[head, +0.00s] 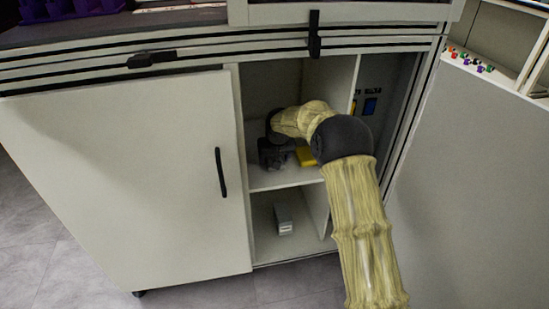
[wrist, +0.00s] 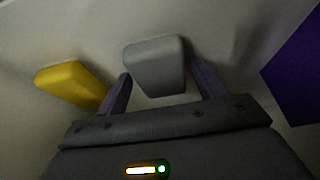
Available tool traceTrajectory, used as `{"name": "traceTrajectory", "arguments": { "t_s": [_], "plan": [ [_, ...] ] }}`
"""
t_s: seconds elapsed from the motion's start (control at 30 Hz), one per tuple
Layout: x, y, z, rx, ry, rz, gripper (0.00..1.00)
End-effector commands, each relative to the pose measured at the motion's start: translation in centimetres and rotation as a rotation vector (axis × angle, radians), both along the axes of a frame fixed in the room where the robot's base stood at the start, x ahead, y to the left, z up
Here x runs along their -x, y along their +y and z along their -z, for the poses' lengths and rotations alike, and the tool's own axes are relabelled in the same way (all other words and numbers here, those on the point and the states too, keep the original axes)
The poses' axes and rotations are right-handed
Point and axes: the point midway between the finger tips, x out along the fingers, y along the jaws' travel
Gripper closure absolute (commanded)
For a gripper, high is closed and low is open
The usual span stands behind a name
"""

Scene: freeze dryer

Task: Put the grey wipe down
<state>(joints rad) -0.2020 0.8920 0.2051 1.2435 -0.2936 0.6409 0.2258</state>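The grey wipe (wrist: 155,62) is a rounded grey block in the wrist view. My gripper (head: 272,155) reaches into the upper compartment of the open cabinet in the head view, close to the shelf. The grey wipe is hidden there by my gripper and arm. Whether its underside touches the shelf is unclear. A yellow wipe (wrist: 72,84) lies to the left of the grey one in the wrist view and shows beside my gripper in the head view (head: 305,157).
The upper shelf (head: 285,180) has side walls close around my gripper. A purple item (wrist: 298,72) stands at the right in the wrist view. A small grey box (head: 284,218) sits in the lower compartment. A cabinet door (head: 130,180) closes off the left side.

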Motion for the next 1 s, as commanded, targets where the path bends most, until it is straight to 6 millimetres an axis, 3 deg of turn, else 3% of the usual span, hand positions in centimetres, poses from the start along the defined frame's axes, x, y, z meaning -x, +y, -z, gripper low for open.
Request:
{"name": "traceTrajectory", "arguments": {
  "t_s": [0.33, 0.47, 1.0],
  "plan": [
    [0.0, 0.0, -0.1, 0.000, -0.001, 0.000, 0.25],
    [0.2, -0.1, -1.1, 0.000, -0.001, 0.000, 0.25],
    [3.7, -1.0, -10.2, 0.000, -0.002, -0.001, 0.25]
  ]
}}
